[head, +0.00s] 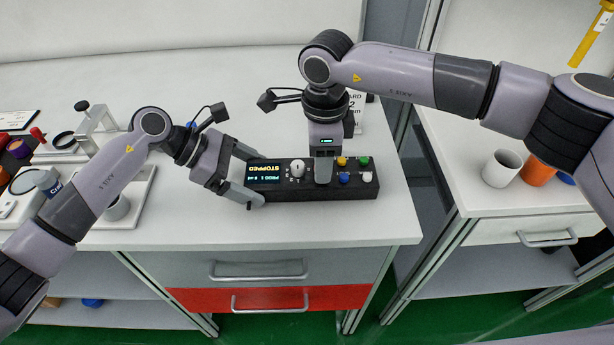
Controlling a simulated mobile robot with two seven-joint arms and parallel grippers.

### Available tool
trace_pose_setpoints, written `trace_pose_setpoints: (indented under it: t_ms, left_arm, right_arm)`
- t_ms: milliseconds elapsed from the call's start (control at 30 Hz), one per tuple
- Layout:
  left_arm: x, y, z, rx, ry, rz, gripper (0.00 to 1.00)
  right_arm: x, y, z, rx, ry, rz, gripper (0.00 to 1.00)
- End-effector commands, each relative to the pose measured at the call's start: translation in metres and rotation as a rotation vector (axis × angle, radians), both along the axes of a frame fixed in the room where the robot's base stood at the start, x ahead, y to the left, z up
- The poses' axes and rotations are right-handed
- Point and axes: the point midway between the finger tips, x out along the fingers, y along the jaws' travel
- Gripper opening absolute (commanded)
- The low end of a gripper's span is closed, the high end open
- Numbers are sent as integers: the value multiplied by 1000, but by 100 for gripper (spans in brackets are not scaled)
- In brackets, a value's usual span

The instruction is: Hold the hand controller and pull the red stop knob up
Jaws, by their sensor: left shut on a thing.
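The hand controller (285,192) is a dark box lying on the white worktop. It has a lit display (264,173) reading STOPPED, a white dial and several coloured buttons. My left gripper (254,178) is shut on its left end, one finger on the far side and one on the near side. My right gripper (323,180) points down over the middle of the controller, between the dial and the buttons. Its fingers overlap in this view, so their opening does not show. The red stop knob is not visible; the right gripper covers that part of the controller.
A label stand (357,108) is behind my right gripper. A clamp-like fixture (97,122) and small parts are at the left. A white cup (501,168) and an orange cup (537,170) stand on the right-hand bench, across a gap. The worktop in front of the controller is clear.

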Motion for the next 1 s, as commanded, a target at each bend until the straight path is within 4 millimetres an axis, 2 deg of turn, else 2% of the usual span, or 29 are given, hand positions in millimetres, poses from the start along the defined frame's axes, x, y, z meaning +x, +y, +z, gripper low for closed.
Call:
trace_pose_setpoints:
  t_ms: [33, 100, 133, 567, 1000]
  left_arm:
    - [0, 0, 1, -1, -1, -1, 68]
    - [0, 0, 1, -1, -1, -1, 68]
    - [0, 0, 1, -1, -1, -1, 68]
    - [0, 0, 1, -1, -1, -1, 68]
    - [0, 0, 0, 1, 0, 0, 68]
  right_arm:
    - [0, 0, 0, 0, 0, 0, 28]
    - [0, 0, 0, 0, 0, 0, 6]
    - [0, 0, 0, 0, 0, 0, 3]
    - [0, 0, 1, 0, 0, 0, 3]
    - [0, 0, 9, 1, 0, 0, 3]
